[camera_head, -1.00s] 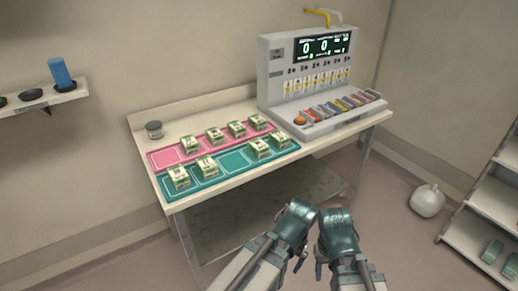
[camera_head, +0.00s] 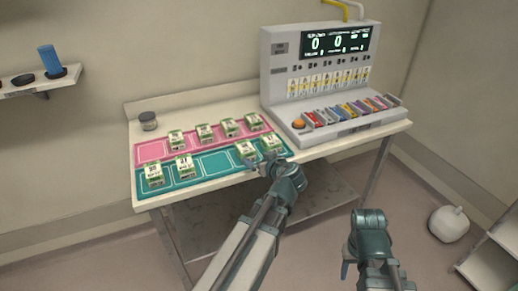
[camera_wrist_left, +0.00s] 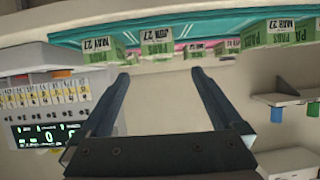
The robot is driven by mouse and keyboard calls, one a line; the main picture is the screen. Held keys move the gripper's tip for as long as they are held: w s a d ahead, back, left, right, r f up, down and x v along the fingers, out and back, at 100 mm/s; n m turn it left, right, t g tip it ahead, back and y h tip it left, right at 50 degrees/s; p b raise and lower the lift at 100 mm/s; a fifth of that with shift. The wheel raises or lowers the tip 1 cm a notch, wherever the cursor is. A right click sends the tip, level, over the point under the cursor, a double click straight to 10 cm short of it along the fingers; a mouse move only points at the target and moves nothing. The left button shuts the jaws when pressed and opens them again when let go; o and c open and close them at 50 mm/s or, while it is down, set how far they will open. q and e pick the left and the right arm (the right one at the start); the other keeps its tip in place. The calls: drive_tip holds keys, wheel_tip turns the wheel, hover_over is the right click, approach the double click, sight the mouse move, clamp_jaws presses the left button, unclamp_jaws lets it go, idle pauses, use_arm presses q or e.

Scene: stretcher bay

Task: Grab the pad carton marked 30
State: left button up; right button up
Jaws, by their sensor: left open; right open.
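Several white-and-green pad cartons stand on two mats. On the teal mat (camera_head: 213,163) are two at the left, one (camera_head: 154,176) and another (camera_head: 185,166), and two at the right, one (camera_head: 246,152) and another (camera_head: 271,144). More stand on the pink mat (camera_head: 152,151). I cannot read a 30 on any. My left gripper (camera_head: 264,166) is open and empty at the teal mat's front right, near the right-hand cartons. In the left wrist view, cartons marked MAY 27 (camera_wrist_left: 98,50) and JUN 27 (camera_wrist_left: 158,42) lie beyond the open fingers. My right gripper (camera_head: 347,264) is open, low, away from the table.
A grey console (camera_head: 318,75) with a display and coloured slots stands on the table's right. A small dark jar (camera_head: 148,121) sits at the back left. A wall shelf (camera_head: 38,85) holds a blue cylinder (camera_head: 50,60). A white rounded object (camera_head: 448,224) is on the floor.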

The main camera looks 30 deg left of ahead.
sight(246, 148)
use_arm(q)
drive_tip(key=b+x, duration=0.1)
drive_tip(key=x, duration=0.1)
drive_tip(key=b+x, duration=0.1)
drive_tip(key=x, duration=0.2)
drive_tip(key=b+x, duration=0.1)
drive_tip(key=x, duration=0.2)
drive_tip(key=shift+w+a+r, duration=0.2)
drive_tip(key=shift+w+r, duration=0.1)
drive_tip(key=shift+w, duration=0.15)
drive_tip(key=shift+w+a, duration=0.15)
drive_tip(key=shift+a, duration=0.1)
drive_tip(key=shift+f, duration=0.1)
drive_tip(key=b+x, duration=0.2)
drive_tip(key=x, duration=0.3)
drive_tip(key=shift+a+f+b, duration=0.1)
drive_tip(key=shift+b, duration=0.25)
drive_tip(key=shift+c, duration=0.3)
drive_tip(key=c, duration=1.4)
